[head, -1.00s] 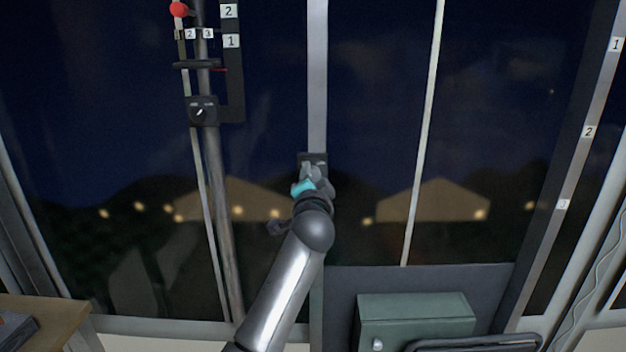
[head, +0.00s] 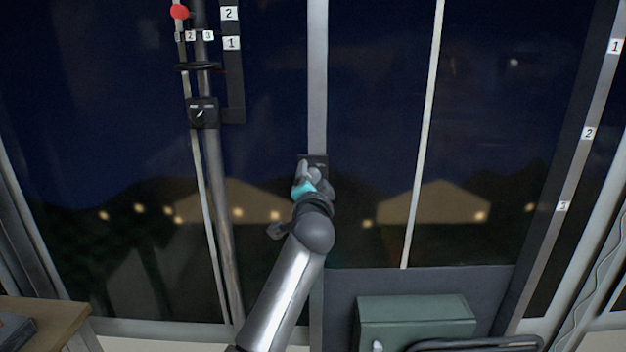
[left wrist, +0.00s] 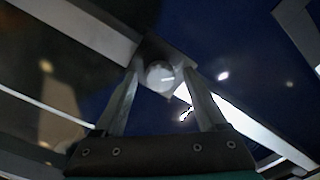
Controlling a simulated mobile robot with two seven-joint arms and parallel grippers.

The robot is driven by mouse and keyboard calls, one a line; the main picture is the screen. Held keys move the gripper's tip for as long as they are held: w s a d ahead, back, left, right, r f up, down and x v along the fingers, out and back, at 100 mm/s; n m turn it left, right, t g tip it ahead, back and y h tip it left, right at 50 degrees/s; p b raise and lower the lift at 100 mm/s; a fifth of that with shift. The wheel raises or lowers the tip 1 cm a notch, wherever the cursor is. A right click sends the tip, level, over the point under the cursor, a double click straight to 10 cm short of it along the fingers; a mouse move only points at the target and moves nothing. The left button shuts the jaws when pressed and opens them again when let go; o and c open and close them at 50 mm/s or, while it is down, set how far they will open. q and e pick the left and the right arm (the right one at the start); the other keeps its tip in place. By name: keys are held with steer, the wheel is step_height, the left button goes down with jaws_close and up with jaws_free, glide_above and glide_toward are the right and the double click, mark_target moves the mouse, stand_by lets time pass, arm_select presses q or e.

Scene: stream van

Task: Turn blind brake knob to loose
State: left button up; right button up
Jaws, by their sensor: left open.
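A dark plate (head: 314,160) with a faint label is fixed to the grey upright post in the middle of the head view. My left gripper (head: 311,174) is in front of it and hides most of it. In the left wrist view, a pale round knob (left wrist: 160,76) shows between the tips of my open left gripper (left wrist: 161,84), with a finger on either side. I cannot tell whether the fingers touch it, and its pointer setting is not readable. Another dial (head: 202,113) with a white pointer sits in a dark box on the left pole. My right gripper is out of view.
A red ball (head: 180,12) and numbered tags (head: 231,43) are at the upper left. A green metal box (head: 416,318) stands at the lower right, and a wooden table (head: 45,318) at the lower left. Dark window panes fill the background.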

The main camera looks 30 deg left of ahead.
arm_select(q)
steer(key=b+v, duration=0.1)
steer(key=v, duration=1.4)
steer(key=shift+s, duration=0.15)
